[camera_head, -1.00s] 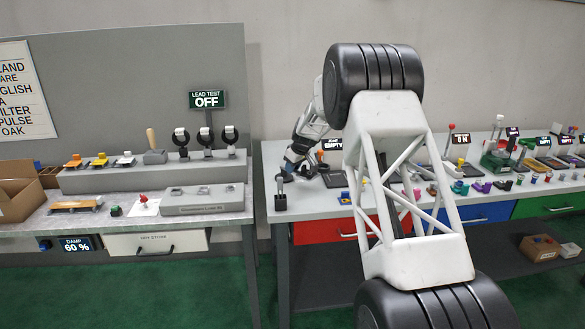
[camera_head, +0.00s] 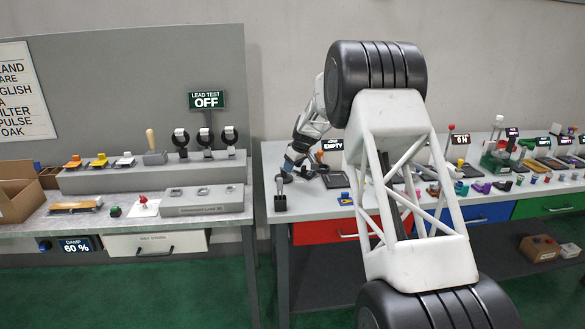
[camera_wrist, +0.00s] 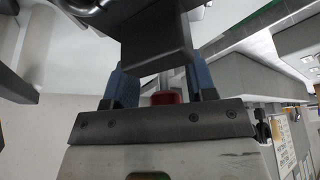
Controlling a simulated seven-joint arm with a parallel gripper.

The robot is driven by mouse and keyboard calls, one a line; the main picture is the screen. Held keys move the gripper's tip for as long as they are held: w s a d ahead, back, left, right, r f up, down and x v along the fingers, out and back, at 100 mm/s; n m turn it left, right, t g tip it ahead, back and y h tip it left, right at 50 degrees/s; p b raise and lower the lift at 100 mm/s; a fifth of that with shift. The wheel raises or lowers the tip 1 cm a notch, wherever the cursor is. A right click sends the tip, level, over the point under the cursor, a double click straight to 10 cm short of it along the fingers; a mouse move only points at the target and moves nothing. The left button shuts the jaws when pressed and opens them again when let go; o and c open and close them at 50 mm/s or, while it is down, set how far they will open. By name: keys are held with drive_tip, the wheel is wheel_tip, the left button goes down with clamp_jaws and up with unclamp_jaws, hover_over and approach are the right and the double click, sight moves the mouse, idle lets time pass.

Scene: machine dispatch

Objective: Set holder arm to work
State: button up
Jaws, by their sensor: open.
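A red round part (camera_wrist: 165,98) shows between the fingers. Whether the fingers touch either is unclear.
An EMPTY sign (camera_head: 332,144) stands behind my gripper. Several small coloured items crowd the right-hand table, partly hidden by my arm.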

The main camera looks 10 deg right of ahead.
drive_tip(key=shift+v, duration=3.3)
drive_tip(key=shift+s+r, duration=0.1)
drive_tip(key=shift+s+r, duration=0.2)
drive_tip(key=s+r+m, duration=0.1)
drive_tip(key=s+r, duration=0.4)
drive_tip(key=s, duration=0.7)
drive_tip(key=s+r+m+h, duration=0.15)
drive_tip(key=s+r, duration=0.35)
drive_tip(key=s, duration=0.6)
drive_tip(key=s+r+m, duration=0.2)
drive_tip(key=s+r, duration=0.3)
drive_tip(key=s, duration=0.7)
drive_tip(key=s+d+f+m+h, duration=0.1)
drive_tip(key=s+f+m, duration=0.1)
drive_tip(key=s, duration=1.6)
drive_tip(key=s+f+m, duration=0.2)
drive_tip(key=s+f, duration=0.3)
drive_tip(key=s, duration=1.4)
drive_tip(key=shift+s+d+g+h, duration=0.25)
drive_tip(key=shift+d+g+h, duration=0.1)
drive_tip(key=shift+g, duration=0.05)
